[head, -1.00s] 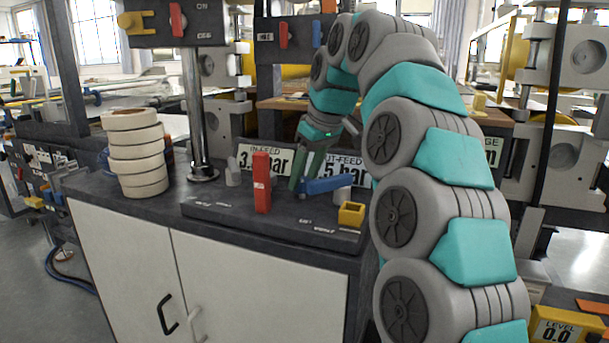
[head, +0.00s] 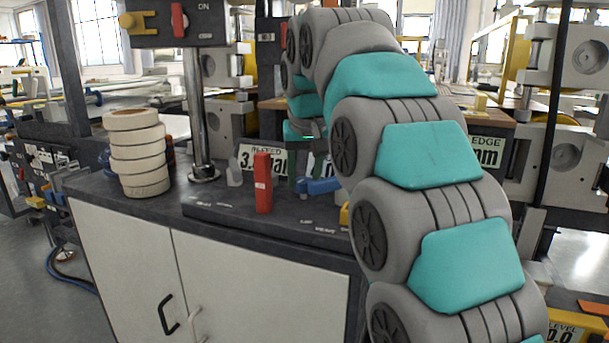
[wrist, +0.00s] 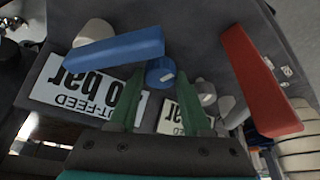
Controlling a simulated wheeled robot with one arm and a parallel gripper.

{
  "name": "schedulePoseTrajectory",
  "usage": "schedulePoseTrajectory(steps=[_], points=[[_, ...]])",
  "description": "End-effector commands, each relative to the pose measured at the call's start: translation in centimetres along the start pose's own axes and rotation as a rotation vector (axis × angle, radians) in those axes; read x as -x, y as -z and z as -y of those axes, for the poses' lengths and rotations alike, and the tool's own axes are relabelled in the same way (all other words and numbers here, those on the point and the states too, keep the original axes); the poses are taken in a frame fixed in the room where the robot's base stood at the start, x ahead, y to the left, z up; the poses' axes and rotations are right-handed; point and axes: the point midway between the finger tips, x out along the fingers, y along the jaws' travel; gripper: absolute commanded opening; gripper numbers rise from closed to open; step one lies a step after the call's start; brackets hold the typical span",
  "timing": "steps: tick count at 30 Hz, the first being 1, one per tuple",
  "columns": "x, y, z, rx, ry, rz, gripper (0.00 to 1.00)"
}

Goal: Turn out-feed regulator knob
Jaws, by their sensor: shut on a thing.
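The blue round knob (wrist: 160,72), which I take for the out-feed regulator knob, shows in the wrist view in front of the OUT-FEED sign (wrist: 80,92). My gripper (wrist: 165,80) has its green fingers on either side of it and is shut on it. The sign's visible part reads "0 bar"; its first digits are hidden. A blue bar-shaped lever (wrist: 115,48) runs close beside the knob. In the head view my gripper (head: 303,182) is down at the blue lever (head: 324,186), and my arm covers most of the out-feed sign.
A red upright lever (head: 262,182) and the IN-FEED sign (head: 248,157) stand to the left of my gripper. A stack of white rolls (head: 137,155) stands on the dark cabinet top (head: 190,215). A metal post (head: 195,110) rises behind. Grey round parts (wrist: 206,92) lie close by.

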Motion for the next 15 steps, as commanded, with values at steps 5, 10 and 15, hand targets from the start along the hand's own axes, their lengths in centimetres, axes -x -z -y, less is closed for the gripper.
schedulePoseTrajectory(steps=[5, 10, 15], points=[[-0.02, 0.0, 0.04, -0.07, -0.031, 0.001, 0.0], [-0.05, 0.01, 0.08, -0.109, -0.045, 0.001, 0.0], [-0.05, 0.01, 0.09, -0.121, -0.05, 0.001, 0.0]])
